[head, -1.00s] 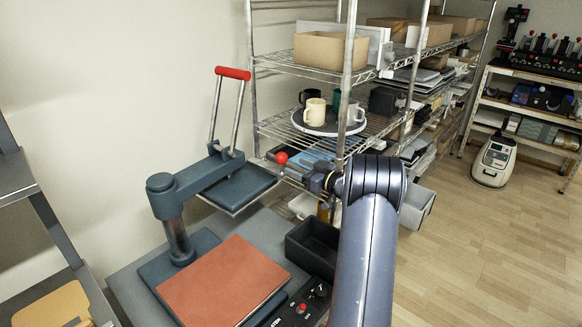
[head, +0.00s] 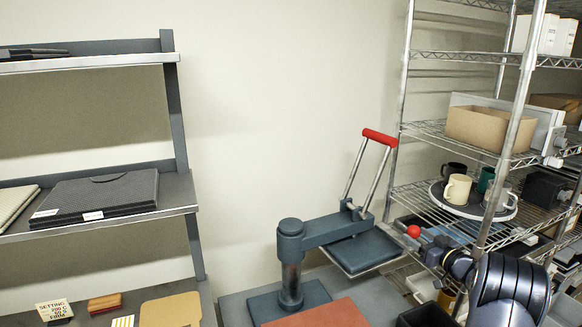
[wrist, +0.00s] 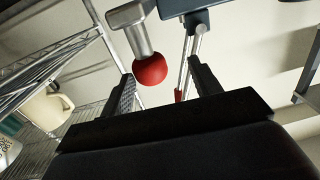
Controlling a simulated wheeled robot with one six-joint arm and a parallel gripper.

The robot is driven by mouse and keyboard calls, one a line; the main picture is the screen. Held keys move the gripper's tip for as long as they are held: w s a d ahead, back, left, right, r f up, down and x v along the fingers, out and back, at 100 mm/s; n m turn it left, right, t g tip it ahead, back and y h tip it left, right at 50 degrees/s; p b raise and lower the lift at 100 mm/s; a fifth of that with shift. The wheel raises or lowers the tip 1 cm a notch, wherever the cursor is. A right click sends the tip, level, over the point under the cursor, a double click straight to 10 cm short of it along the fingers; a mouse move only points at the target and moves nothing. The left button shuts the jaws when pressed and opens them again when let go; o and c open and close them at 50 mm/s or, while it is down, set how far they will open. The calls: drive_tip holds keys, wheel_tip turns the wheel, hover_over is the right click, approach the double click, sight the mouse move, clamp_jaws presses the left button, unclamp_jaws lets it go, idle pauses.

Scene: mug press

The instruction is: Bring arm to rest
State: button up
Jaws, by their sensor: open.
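My arm rises at the lower right of the head view, with my gripper (head: 436,252) at its end, just right of a red ball knob (head: 413,231). In the wrist view my gripper's two dark fingers (wrist: 163,85) are spread apart. The red knob (wrist: 150,70) shows between and beyond them on a grey metal rod. I see no grip on it; whether a finger touches it is unclear. The heat press (head: 292,245) stands left of my gripper, with its red-topped handle (head: 380,137) raised.
A wire shelf (head: 430,127) stands close right, bearing a round tray (head: 436,192) with mugs, including a cream mug (head: 457,188). A cardboard box (head: 478,128) is above. A brown pad (head: 318,315) lies before the press. A grey rack (head: 180,190) stands at left.

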sight(404, 243)
drive_tip(key=p+x, duration=0.1)
drive_tip(key=x, duration=0.4)
drive_tip(key=shift+r, duration=0.1)
drive_tip(key=shift+s, duration=0.25)
drive_tip(key=shift+d, duration=0.1)
